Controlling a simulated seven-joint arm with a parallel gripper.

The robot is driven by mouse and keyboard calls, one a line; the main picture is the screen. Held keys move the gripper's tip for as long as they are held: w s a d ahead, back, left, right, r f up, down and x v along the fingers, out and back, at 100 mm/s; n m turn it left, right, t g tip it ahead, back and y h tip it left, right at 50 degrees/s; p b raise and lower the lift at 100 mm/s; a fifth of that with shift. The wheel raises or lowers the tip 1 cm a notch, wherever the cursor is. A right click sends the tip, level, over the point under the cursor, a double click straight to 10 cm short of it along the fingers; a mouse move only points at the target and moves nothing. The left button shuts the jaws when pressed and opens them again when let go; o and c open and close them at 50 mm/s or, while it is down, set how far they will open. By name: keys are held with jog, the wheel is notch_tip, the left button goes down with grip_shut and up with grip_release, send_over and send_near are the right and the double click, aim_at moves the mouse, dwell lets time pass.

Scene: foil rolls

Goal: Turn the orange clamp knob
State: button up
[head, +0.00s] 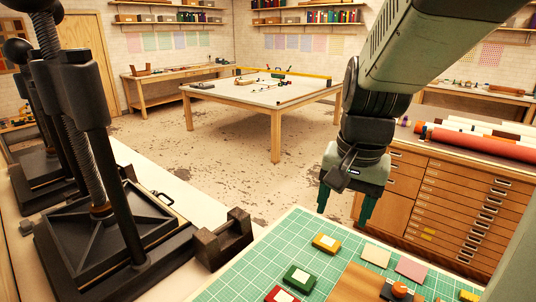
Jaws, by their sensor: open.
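The orange clamp knob (399,290) shows at the bottom edge of the head view. It sits by small dark clamp parts (387,289) on or beside a wooden board (358,284); the bottom of the picture cuts off part of this area. My gripper (345,203) points down, above and to the left of the knob in the picture, apart from it. Its two green fingers are spread with nothing between them.
A green cutting mat (262,262) carries yellow, green and red tins and pale cards. Black presses (110,230) and an iron weight (224,240) stand left. A drawer cabinet (455,205) with colored rolls (484,142) stands right. A work table (262,92) is behind.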

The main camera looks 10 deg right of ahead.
jog(key=w+d+f+m+y, duration=0.1)
jog(key=w+d+f+m, duration=0.3)
jog(key=d+f+m, duration=0.75)
jog(key=m+t+y, duration=0.2)
jog(key=m, duration=0.7)
send_near(401, 286)
jog(key=x, duration=0.8)
jog(key=shift+a+f, duration=0.1)
jog(key=shift+f, duration=0.15)
jog(key=c, duration=1.1)
jog(key=shift+o, duration=0.2)
jog(key=shift+n, duration=0.25)
